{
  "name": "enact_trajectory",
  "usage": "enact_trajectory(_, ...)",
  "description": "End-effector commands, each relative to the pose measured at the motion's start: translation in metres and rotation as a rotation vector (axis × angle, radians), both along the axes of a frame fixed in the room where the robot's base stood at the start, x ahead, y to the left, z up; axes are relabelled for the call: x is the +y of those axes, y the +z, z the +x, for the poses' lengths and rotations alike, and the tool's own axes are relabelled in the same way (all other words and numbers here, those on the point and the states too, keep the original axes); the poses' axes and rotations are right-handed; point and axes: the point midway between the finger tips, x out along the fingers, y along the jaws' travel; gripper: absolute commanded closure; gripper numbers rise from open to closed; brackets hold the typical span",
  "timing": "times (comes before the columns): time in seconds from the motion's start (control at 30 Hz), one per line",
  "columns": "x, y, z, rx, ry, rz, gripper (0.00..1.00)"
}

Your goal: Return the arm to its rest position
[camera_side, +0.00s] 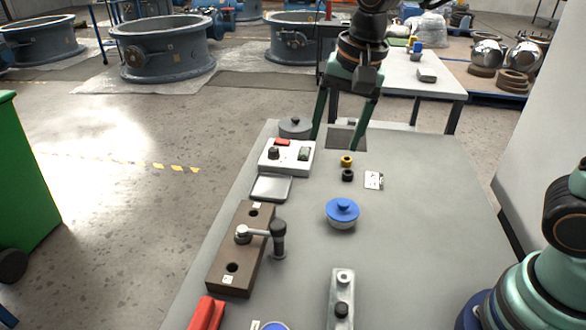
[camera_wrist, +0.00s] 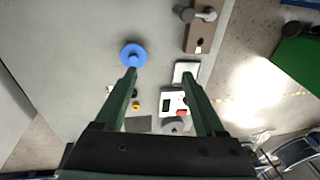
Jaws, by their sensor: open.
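My gripper (camera_side: 335,144) hangs over the far end of the grey table (camera_side: 405,215), its two green fingers spread wide and pointing down. Nothing is between the fingers. In the wrist view, the open fingertips of my gripper (camera_wrist: 160,75) show with the table below them. The left fingertip overlaps the edge of the blue-lidded round pot (camera_wrist: 133,53) in that picture, but the side view shows the pot (camera_side: 342,213) standing apart, nearer the camera.
Black and yellow rings (camera_side: 347,161) lie mid-table. The table's right side is mostly clear.

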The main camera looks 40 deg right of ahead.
Motion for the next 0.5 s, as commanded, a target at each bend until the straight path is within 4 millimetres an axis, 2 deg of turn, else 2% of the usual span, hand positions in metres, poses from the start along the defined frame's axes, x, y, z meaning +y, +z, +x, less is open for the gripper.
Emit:
enact_trajectory(0.03,-0.014,0.006,-0.008,-0.038,0.065,-0.012,0.28)
enact_trajectory(0.2,-0.053,0.012,-0.035,-0.151,0.325,-0.096,0.28)
enact_trajectory(0.33,-0.076,0.01,-0.056,-0.224,0.508,-0.181,0.28)
enact_trajectory(0.5,-0.095,0.003,-0.074,-0.281,0.678,-0.28,0.28)
